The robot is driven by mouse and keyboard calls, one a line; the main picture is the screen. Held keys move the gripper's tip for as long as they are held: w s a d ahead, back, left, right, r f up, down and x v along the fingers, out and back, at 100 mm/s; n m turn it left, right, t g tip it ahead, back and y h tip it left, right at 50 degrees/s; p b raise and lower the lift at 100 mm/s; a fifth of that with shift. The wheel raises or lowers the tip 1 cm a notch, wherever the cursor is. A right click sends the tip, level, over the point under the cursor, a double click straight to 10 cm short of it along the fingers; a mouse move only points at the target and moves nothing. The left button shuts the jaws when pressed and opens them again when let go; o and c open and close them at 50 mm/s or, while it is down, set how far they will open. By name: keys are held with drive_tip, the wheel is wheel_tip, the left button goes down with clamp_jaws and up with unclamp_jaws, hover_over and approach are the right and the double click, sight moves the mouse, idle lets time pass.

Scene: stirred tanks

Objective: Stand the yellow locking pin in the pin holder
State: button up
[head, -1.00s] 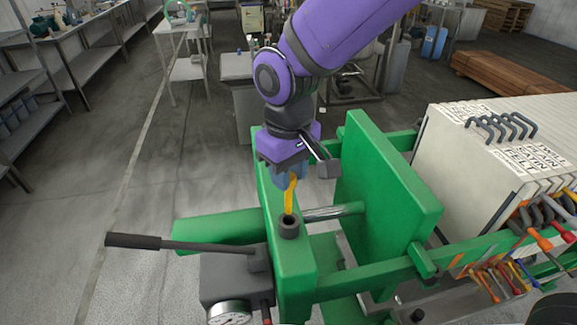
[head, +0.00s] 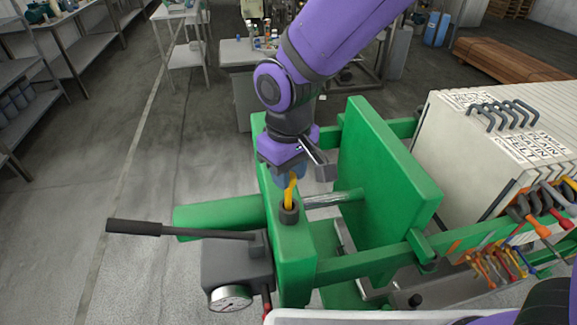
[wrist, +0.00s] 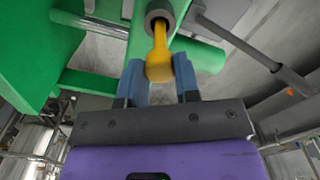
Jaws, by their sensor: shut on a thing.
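The yellow locking pin (head: 289,194) is held upright between the blue fingers of my gripper (head: 290,174). In the head view its lower end is at the mouth of the pin holder (head: 289,215), a dark round collar on top of the green end plate. The wrist view shows the yellow pin (wrist: 159,55) between the fingertips of my gripper (wrist: 160,78), with its far end at the opening of the holder (wrist: 158,18). The tip is hidden by the collar, so how deep it sits cannot be told.
A black-handled lever (head: 180,230) and a gauge (head: 230,298) are on the near left of the green frame (head: 292,265). A tall green plate (head: 385,165) stands close to the right of my gripper. Pale plates (head: 480,150) and hanging tools are further right.

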drive_tip(key=shift+f, duration=0.7)
drive_tip(key=shift+f, duration=0.15)
drive_tip(key=o, duration=1)
wheel_tip(320, 180, up, 11)
drive_tip(key=shift+f, duration=0.1)
